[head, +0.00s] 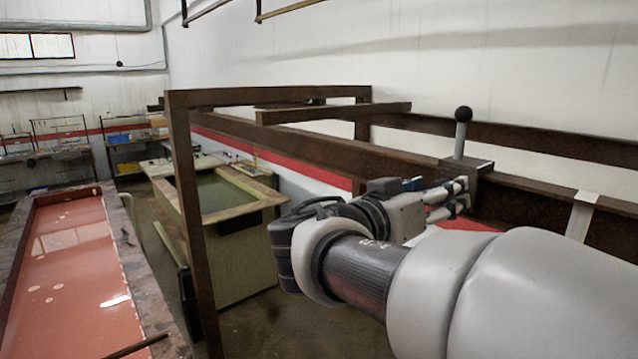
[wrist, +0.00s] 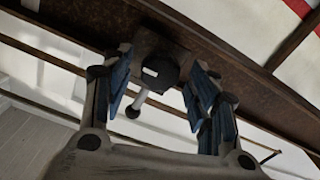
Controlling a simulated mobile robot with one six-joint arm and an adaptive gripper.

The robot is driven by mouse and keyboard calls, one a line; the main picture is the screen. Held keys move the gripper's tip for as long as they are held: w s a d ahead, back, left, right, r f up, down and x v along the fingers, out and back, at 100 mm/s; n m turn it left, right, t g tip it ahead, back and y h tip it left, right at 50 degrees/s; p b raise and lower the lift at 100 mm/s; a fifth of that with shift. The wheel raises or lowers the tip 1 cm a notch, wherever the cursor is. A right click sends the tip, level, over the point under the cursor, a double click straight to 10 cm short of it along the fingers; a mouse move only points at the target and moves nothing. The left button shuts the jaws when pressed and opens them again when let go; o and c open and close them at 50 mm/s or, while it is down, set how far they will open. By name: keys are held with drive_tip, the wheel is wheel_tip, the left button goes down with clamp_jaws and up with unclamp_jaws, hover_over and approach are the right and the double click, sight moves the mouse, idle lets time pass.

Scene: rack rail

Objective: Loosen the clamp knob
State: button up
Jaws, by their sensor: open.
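The clamp is a small brown block (head: 478,167) on the dark brown rail (head: 540,195), with an upright grey lever tipped by a black ball (head: 463,114). In the wrist view a round black clamp knob (wrist: 160,73) with a white mark faces me on the block (wrist: 150,42). The lever with its ball end (wrist: 133,111) shows just left of it. My gripper (head: 460,193) is open at the front of the block. In the wrist view its blue-padded fingers (wrist: 158,66) stand on either side of the knob, with gaps visible. In the head view the knob is hidden behind my gripper.
A white tab (head: 587,197) sits on the rail to the right. A second brown beam (head: 520,137) runs behind. A brown frame post (head: 186,210) stands left of my arm. A tank (head: 230,230) and a long red-floored trough (head: 75,270) lie further left.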

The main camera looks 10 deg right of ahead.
drive_tip(key=shift+d, duration=0.1)
drive_tip(key=shift+c, duration=0.3)
drive_tip(key=c, duration=1)
